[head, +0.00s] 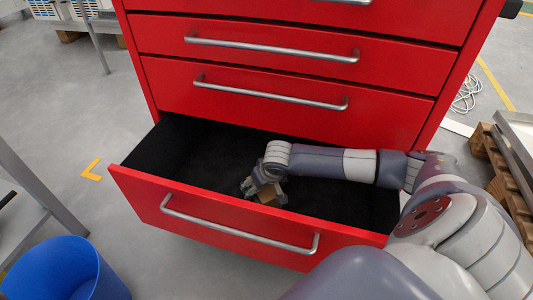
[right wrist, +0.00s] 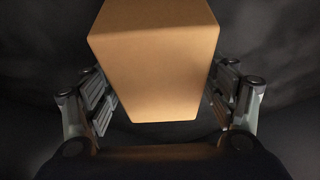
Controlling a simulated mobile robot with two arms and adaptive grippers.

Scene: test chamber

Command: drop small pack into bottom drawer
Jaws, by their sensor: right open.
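My right gripper (head: 264,190) reaches down into that drawer at the pack. In the right wrist view the pack (right wrist: 158,62) lies between the two fingers of the gripper (right wrist: 158,105), with dark gaps on both sides near its lower end. The fingers are open. Whether the pack rests on the dark drawer floor is hard to tell. My left gripper is not in view.
The cabinet's upper drawers (head: 270,85) are shut above the open one. A blue bin (head: 68,272) stands on the floor at the lower left, near a grey metal frame (head: 35,195). A wooden pallet (head: 503,170) is at the right.

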